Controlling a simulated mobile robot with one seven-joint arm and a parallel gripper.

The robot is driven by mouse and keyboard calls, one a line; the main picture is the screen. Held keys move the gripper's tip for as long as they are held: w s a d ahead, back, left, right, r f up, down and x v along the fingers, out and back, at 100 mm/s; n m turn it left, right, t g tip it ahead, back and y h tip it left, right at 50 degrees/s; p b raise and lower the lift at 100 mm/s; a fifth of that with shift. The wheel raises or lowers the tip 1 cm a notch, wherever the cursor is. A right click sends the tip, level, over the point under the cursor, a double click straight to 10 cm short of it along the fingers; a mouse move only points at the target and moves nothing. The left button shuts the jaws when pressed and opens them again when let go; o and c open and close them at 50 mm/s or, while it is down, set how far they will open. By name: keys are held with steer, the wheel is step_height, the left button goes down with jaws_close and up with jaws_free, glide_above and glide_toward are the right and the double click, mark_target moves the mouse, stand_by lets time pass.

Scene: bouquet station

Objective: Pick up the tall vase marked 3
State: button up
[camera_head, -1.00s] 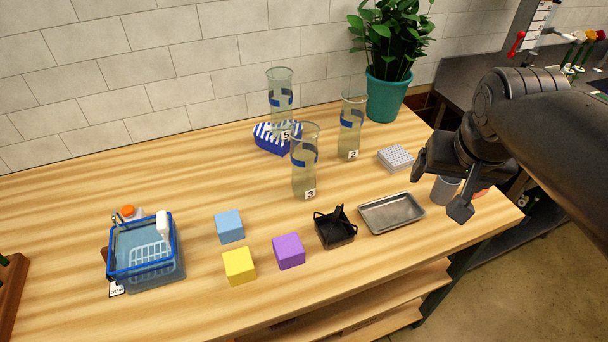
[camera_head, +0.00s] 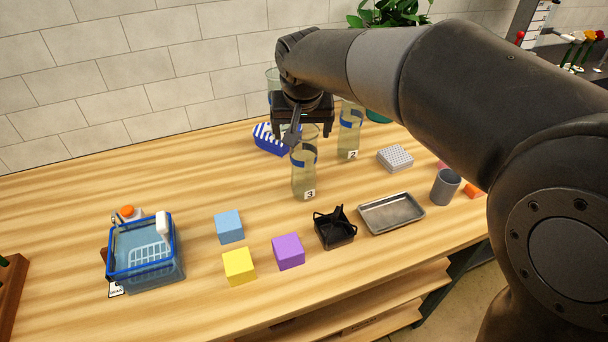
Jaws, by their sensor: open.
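The tall clear vase marked 3 (camera_head: 304,178) stands upright on the wooden table, with a blue band near its top and a small white label at its base. My gripper (camera_head: 297,132) is open and points down at the top of this vase, its fingers overlapping the rim in the picture. I cannot tell whether they touch it. The vase marked 2 (camera_head: 349,135) stands behind it to the right. A third tall vase (camera_head: 273,80) is mostly hidden behind my gripper, and its label is covered.
A blue-and-white striped box (camera_head: 268,140) lies behind the vase. In front are a black basket (camera_head: 335,230), a metal tray (camera_head: 392,213) and purple (camera_head: 289,251), blue (camera_head: 229,226) and yellow (camera_head: 239,266) cubes. A blue basket (camera_head: 147,255) stands left.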

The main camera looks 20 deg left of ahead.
mark_target(303, 144)
steer(key=x, duration=0.7)
steer(key=shift+w+d, duration=0.15)
steer(key=shift+d, duration=0.1)
steer(key=shift+c, duration=0.5)
steer(key=shift+r, duration=0.15)
jaws_close()
